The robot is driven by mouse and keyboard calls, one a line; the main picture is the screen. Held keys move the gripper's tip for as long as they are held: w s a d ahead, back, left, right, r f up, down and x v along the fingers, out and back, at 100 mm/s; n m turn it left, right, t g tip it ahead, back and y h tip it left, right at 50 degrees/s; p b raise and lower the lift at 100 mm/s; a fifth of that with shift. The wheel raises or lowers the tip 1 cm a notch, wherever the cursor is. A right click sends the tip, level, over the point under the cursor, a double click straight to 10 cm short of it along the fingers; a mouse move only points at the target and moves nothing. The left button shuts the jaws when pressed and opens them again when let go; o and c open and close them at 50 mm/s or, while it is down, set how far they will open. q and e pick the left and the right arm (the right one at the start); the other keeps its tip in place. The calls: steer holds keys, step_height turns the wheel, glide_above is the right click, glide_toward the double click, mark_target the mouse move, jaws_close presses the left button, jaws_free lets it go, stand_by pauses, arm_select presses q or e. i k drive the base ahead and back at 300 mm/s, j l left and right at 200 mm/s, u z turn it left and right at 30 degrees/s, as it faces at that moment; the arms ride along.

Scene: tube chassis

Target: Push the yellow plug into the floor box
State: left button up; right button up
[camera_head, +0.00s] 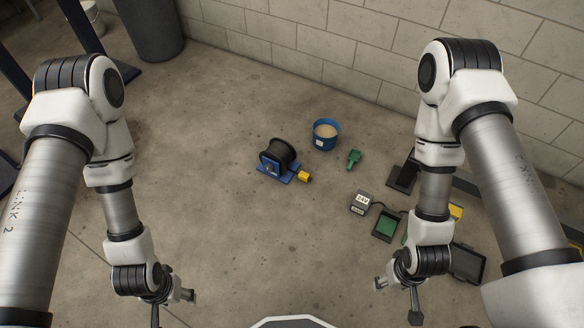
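A yellow plug (305,176) lies on the concrete floor at the right end of a blue-framed reel (275,160) wound with black cable. Another yellow piece (455,212) is partly hidden behind my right forearm. A dark box with a green inside (386,226) lies on the floor beside my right wrist; I cannot tell if it is the floor box. My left gripper (172,308) is open and empty at the lower left. My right gripper (398,302) is open and empty at the lower right. Both are well apart from the plug.
A blue tub (325,134) and a green tool-like object (354,157) stand beyond the plug. A small grey block with a white label (361,202) has a dark cable. A dark tray (468,263) lies right. The wall (330,45) bounds the back.

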mark_target(302, 176)
steer(key=i+j+z, duration=0.3)
steer(key=i+j, duration=0.25)
steer(key=i, duration=0.35)
steer(key=i+j+z, duration=0.3)
steer(key=i+j, duration=0.5)
steer(key=i, duration=0.1)
